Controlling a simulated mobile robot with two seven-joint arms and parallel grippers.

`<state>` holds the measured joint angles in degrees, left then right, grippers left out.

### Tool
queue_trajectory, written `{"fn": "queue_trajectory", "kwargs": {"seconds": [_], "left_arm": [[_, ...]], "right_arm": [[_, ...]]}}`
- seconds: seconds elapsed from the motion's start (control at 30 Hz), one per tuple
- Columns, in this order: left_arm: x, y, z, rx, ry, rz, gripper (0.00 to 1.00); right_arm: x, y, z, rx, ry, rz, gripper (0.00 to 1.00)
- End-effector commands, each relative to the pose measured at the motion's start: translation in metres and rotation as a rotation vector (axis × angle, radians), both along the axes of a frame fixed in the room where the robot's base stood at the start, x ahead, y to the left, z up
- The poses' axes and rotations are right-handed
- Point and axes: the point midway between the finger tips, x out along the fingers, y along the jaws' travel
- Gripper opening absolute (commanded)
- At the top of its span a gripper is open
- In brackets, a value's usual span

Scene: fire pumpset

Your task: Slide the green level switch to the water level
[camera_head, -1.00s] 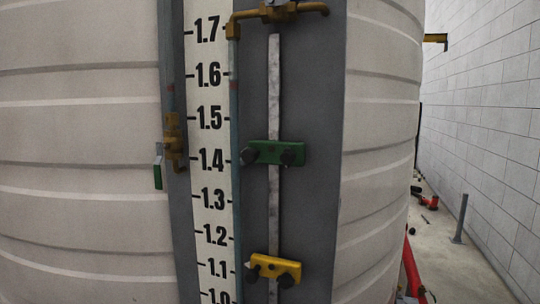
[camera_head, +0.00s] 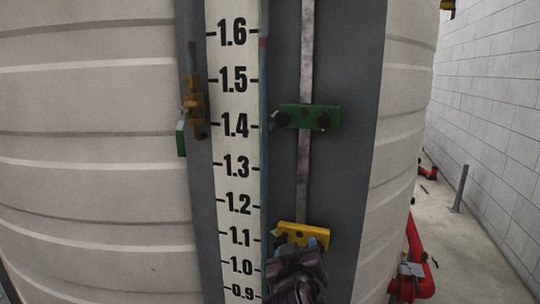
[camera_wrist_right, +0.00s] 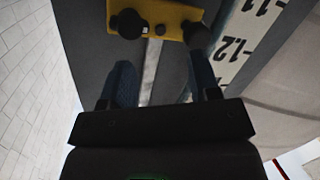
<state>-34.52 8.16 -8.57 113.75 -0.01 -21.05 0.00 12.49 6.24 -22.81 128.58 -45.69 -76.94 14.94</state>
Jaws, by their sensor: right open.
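The green level switch (camera_head: 310,117) sits on a pale vertical rail (camera_head: 306,170), beside about 1.4 on the white number scale (camera_head: 237,150). A thin bluish tube (camera_head: 264,130) runs along the scale's right edge. A small red mark (camera_head: 264,43) shows on it between 1.5 and 1.6; I cannot tell whether this is the water level. My right gripper (camera_head: 301,246) is at the yellow switch (camera_head: 301,233), well below the green one. In the wrist view its blue fingers (camera_wrist_right: 161,78) are open and empty, just short of the yellow switch (camera_wrist_right: 155,19). My left gripper is out of view.
The ribbed pale tank (camera_head: 90,200) fills both sides of the grey panel (camera_head: 347,130). A brass valve with a green handle (camera_head: 182,138) is left of the scale. Red pipework (camera_head: 414,245) and a grey post (camera_head: 460,188) stand at right.

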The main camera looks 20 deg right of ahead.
Motion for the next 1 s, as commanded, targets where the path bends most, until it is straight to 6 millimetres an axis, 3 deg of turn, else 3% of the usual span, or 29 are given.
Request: {"fn": "queue_trajectory", "kwargs": {"seconds": [0.03,0.2,0.4,0.5,0.67,1.0], "left_arm": [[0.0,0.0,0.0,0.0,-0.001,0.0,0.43],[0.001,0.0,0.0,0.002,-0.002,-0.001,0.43],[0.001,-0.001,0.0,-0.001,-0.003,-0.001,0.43],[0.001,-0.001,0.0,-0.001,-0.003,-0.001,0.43],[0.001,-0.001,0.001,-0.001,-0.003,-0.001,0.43],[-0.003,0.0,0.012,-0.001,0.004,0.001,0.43]], "right_arm": [[0.003,0.007,0.024,-0.006,-0.054,-0.015,0.56],[0.006,0.034,0.103,-0.04,-0.269,-0.063,0.56],[-0.007,0.059,0.176,-0.054,-0.487,-0.113,0.56],[-0.014,0.066,0.196,-0.056,-0.553,-0.128,0.56],[-0.017,0.07,0.209,-0.056,-0.595,-0.139,0.56],[0.016,0.047,0.228,-0.061,-0.596,-0.141,0.56]]}}
